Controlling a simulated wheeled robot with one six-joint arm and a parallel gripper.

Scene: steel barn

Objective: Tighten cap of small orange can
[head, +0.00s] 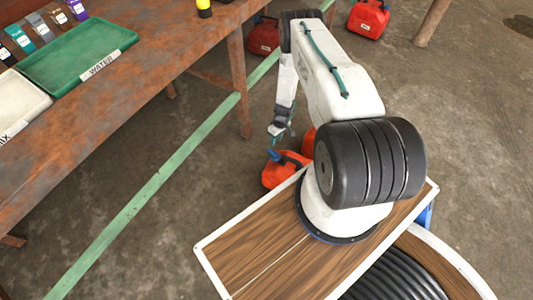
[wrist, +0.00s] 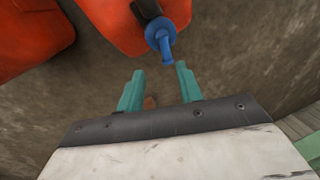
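An orange can (head: 281,176) stands on the floor beyond my base in the head view, with a blue cap (head: 274,155) on top. The wrist view shows this can (wrist: 115,18) at the top, with its blue cap (wrist: 160,38) on a dark neck. My gripper (wrist: 160,70) points at the cap, its two green fingers apart and nothing between them. The cap lies just beyond the fingertips in the picture, and I cannot tell the exact gap. In the head view my gripper (head: 279,136) is above the can. Whether the cap is tight cannot be seen.
A second orange can (head: 308,141) stands close behind, partly hidden by my arm; another can (wrist: 30,38) fills the wrist view's upper left. Red cans (head: 368,18) (head: 263,37) stand farther back. A rusty workbench (head: 140,75) with a green tray (head: 75,58) and a green rail (head: 165,172) is left.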

